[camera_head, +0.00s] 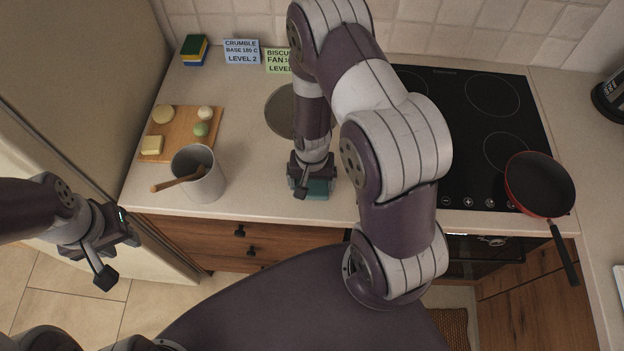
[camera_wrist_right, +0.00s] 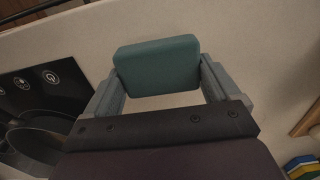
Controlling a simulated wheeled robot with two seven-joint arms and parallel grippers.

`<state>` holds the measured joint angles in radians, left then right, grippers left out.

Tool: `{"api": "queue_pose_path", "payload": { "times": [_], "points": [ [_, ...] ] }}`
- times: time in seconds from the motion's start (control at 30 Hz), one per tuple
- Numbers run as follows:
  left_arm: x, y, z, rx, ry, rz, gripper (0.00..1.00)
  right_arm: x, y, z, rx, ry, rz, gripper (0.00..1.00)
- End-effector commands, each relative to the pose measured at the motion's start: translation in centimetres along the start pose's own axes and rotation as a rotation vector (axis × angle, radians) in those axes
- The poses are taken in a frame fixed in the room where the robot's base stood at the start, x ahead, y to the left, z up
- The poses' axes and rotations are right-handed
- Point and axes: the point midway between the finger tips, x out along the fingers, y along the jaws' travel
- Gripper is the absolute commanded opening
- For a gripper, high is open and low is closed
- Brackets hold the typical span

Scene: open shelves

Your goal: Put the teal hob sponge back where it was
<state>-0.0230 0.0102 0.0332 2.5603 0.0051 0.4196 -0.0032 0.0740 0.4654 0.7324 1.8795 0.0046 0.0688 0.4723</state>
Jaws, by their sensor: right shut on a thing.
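The teal hob sponge (camera_wrist_right: 158,66) sits between the two fingers of my right gripper (camera_wrist_right: 158,85) in the right wrist view. In the head view the sponge (camera_head: 319,189) shows under my right gripper (camera_head: 312,186), near the front edge of the counter and left of the hob. My right gripper is shut on it. I cannot tell whether the sponge touches the counter. My left gripper (camera_head: 112,251) hangs empty in front of the counter at the left, with its fingers apart.
The black hob (camera_head: 470,125) is right of my right arm, with a red-rimmed pan (camera_head: 540,184) at its right corner. A grey mug (camera_head: 199,178) with a wooden spoon, a board (camera_head: 213,124) with food, a yellow-green-blue sponge stack (camera_head: 194,50) and two cards (camera_head: 241,52) stand left. A round grey disc (camera_head: 281,112) lies behind my gripper.

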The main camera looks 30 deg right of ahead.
Motion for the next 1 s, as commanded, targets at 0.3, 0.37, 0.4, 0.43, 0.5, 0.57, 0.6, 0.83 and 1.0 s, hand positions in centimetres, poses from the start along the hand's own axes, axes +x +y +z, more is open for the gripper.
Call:
{"api": "queue_pose_path", "payload": {
  "times": [0.3,0.37,0.4,0.43,0.5,0.57,0.6,0.83,1.0],
  "points": [
    [-0.3,0.0,-0.1,0.000,0.000,0.000,0.37,1.3,0.0,-0.1,-0.001,0.003,-0.001,0.61],
    [-0.2,0.0,0.0,0.000,0.000,0.000,0.37,1.4,0.0,-0.1,-0.001,0.002,-0.001,0.61],
    [-0.1,0.0,0.0,0.000,0.000,0.000,0.37,1.6,0.0,-0.1,-0.001,0.002,-0.001,0.61],
    [0.0,0.0,0.0,0.000,0.000,0.000,0.37,1.7,0.0,-0.1,-0.001,0.002,-0.001,0.61],
    [-0.1,0.0,0.0,0.000,0.000,0.000,0.37,1.5,0.0,-0.1,-0.001,0.003,-0.001,1.00],
    [-0.1,0.0,0.0,0.000,0.000,0.000,0.37,1.5,0.0,-0.1,-0.001,0.003,-0.001,1.00],
    [-0.1,0.0,0.0,0.000,0.000,0.000,0.37,1.5,0.0,-0.1,-0.001,0.003,-0.001,1.00],
    [-0.2,0.0,0.0,0.000,0.000,0.000,0.37,0.7,0.0,-0.2,-0.001,0.005,-0.002,1.00],
    [0.6,0.0,0.1,0.000,0.000,0.000,0.37,-2.5,-0.1,-0.3,-0.001,0.010,-0.005,1.00]
  ]
}}
